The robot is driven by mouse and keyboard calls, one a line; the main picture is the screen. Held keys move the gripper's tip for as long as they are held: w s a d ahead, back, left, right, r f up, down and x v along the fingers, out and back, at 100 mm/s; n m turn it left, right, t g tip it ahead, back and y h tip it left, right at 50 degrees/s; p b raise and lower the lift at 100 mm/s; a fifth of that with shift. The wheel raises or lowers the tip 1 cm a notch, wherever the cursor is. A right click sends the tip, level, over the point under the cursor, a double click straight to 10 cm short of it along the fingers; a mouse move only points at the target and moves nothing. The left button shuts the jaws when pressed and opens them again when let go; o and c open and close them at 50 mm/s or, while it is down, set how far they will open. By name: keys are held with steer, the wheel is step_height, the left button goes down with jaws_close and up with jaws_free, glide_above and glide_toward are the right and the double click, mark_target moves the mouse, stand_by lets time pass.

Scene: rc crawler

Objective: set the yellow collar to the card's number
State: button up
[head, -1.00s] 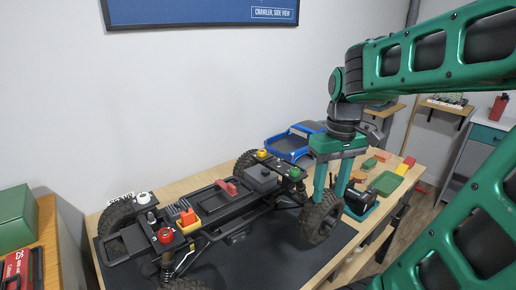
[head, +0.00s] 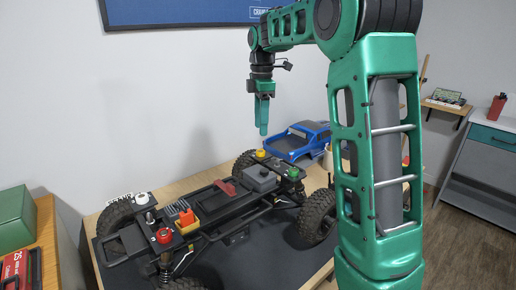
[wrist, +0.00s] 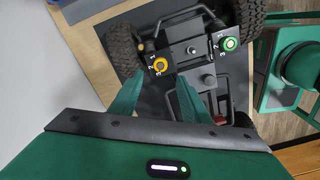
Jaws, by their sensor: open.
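The yellow collar (head: 260,154) sits on the far end of the crawler chassis (head: 218,198). In the wrist view the yellow collar (wrist: 160,65) is a ring around a darker centre, on a black plate with small white digits 1, 2 and 3 beside it. I cannot tell which digit it points to. My gripper (head: 263,130) is above the collar, pointing down, empty and apart from it. In the wrist view my gripper (wrist: 161,80) has its two green fingers spread, with the collar between and just beyond the tips. I cannot make out a card with a readable number.
A green collar (wrist: 229,43) with digits sits beside the yellow one. A red collar (head: 164,236) and a white one (head: 142,198) are at the near end. A blue truck body (head: 300,140) stands behind. Large tyres (head: 318,215) flank the chassis.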

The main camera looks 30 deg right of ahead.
mark_target(261, 151)
step_height(261, 151, down, 9)
steer(key=shift+r, duration=0.15)
stand_by(0.4)
